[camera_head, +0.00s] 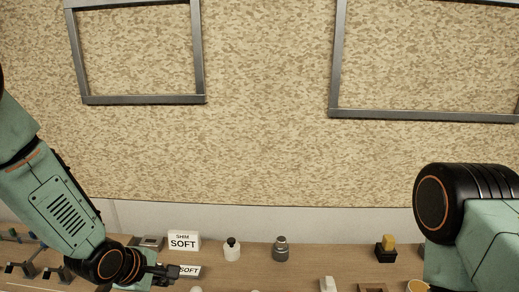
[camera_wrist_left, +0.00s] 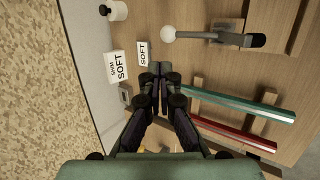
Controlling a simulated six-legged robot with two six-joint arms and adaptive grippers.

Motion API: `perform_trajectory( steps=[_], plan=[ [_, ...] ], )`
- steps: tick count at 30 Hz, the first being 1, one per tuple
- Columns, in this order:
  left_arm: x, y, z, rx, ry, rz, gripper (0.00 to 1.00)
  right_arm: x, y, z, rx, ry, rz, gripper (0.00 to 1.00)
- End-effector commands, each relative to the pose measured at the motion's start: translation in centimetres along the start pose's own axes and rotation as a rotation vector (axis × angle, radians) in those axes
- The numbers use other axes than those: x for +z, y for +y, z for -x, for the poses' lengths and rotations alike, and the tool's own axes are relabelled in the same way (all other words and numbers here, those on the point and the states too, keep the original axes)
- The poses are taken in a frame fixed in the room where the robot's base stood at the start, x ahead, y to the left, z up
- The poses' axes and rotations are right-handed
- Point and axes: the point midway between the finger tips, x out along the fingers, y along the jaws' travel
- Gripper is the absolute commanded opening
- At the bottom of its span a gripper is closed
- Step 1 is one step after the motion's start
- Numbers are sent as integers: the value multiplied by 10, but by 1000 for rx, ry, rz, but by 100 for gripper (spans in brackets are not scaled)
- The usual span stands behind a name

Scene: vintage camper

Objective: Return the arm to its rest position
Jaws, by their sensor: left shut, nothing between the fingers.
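My left arm comes in from the left in the head view, and its gripper (camera_head: 167,272) is low over the counter, beside a small card marked SOFT (camera_head: 189,271). In the left wrist view the left gripper (camera_wrist_left: 154,70) has its fingers together with nothing between them. The SOFT card (camera_wrist_left: 143,53) lies just beyond the fingertips there. My right arm shows at the right edge of the head view; its gripper is out of view.
A SHIM SOFT block (camera_head: 184,241), a white bottle (camera_head: 232,250), a grey bottle (camera_head: 280,249) and a yellow-topped black block (camera_head: 387,248) stand along the wooden counter. Green (camera_wrist_left: 240,104) and red (camera_wrist_left: 235,134) bars lie near the left gripper. A patterned wall rises behind.

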Motion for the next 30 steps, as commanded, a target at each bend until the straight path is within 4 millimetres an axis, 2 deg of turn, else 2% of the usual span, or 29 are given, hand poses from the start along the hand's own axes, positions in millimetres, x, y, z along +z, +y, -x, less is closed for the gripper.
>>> perform_trajectory(
  steps=[21,30],
  plan=[
    [1,-12,-100,-3,-2,-3,0,0,0,11,0,-1,0,83],
    [-1,-19,-127,-4,-5,-2,0,0,0,4,0,-1,0,83]
  ],
)
